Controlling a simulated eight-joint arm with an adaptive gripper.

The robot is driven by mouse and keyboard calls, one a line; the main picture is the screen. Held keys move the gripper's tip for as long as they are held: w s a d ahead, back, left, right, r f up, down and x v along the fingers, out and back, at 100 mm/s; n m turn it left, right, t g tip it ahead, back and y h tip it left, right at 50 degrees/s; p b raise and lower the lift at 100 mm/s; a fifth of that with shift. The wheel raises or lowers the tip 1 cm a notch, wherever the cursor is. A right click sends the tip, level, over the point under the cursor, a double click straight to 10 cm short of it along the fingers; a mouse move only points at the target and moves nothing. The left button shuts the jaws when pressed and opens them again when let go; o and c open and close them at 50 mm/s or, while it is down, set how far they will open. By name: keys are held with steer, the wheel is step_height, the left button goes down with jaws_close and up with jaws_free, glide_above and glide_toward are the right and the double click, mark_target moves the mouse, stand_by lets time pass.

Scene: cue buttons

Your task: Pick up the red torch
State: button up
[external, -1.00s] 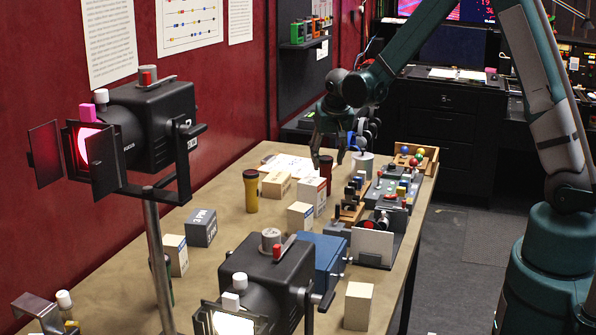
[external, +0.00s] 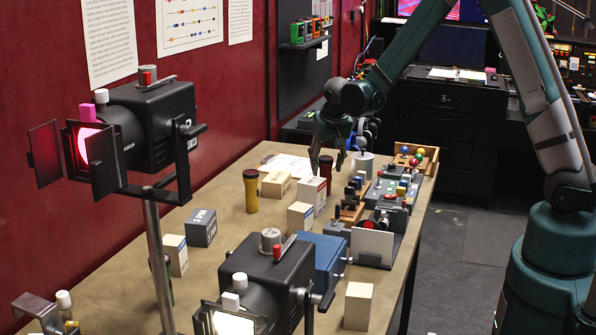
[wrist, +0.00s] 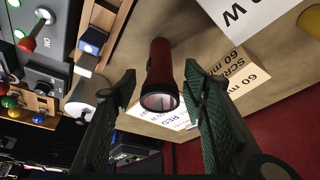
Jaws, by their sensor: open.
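The red torch (external: 326,168) stands upright on the far part of the table, behind a white box. In the wrist view the torch (wrist: 160,75) shows dark red, with its round lens end toward the camera. My gripper (external: 327,171) is open above and around the torch's upper part. In the wrist view the gripper's two fingers (wrist: 160,84) lie on either side of the torch, with a gap on each side. No contact shows.
A yellow torch (external: 251,192) stands to the left. A white box (external: 313,196) and a tan box (external: 276,184) are close by. A grey cylinder (external: 363,165) and control panels (external: 398,195) lie to the right.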

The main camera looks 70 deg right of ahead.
mark_target(325, 173)
steer(key=shift+x, duration=2.15)
steer(key=shift+f, duration=0.1)
steer(key=c, duration=1)
